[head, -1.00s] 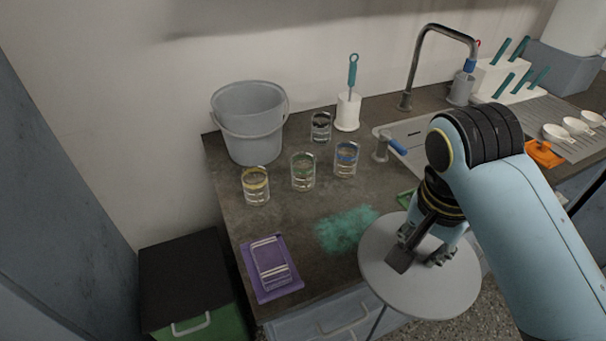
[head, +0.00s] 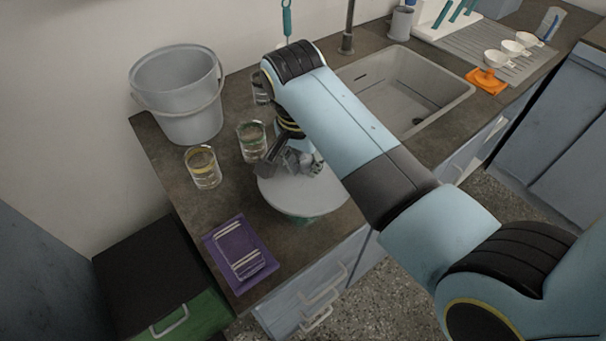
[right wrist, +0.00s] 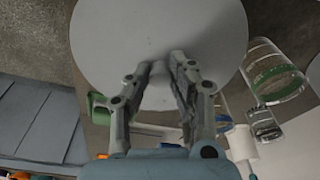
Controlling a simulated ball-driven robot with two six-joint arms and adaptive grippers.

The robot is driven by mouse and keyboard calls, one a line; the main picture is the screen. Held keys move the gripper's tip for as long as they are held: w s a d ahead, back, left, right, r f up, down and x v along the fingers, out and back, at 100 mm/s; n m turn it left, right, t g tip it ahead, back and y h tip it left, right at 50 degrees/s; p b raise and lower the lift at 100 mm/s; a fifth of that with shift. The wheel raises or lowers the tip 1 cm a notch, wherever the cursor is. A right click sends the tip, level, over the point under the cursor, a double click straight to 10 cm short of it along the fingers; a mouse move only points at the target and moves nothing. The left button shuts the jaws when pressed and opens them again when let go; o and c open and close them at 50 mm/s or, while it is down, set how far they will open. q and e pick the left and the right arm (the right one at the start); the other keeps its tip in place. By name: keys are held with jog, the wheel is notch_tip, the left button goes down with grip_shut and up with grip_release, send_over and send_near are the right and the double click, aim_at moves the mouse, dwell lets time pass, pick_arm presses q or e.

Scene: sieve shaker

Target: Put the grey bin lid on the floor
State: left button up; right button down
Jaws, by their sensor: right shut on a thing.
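The grey bin lid (head: 306,196) is a flat round disc. My right gripper (head: 285,163) is shut on it near its middle and holds it over the front part of the counter, close to the glasses. In the right wrist view the lid (right wrist: 160,30) fills the top middle, with the fingers (right wrist: 168,72) of my right gripper against it. A little of a teal patch on the counter shows below the lid's near edge; the lid hides the rest. Some speckled floor (head: 400,295) shows below the counter. My left gripper is not in view.
A grey bucket (head: 180,95), a yellow-banded glass (head: 203,168) and a green-banded glass (head: 250,140) stand left of my right arm. A sink (head: 405,85) is at right; a black-topped green box (head: 195,318) stands lower left.

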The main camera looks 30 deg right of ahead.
aim_at(303, 170)
jog(key=shift+w+a+f, duration=0.1)
jog(key=shift+f, duration=1.95)
jog(key=c, duration=1.2)
grip_release()
jog(key=shift+f, duration=0.1)
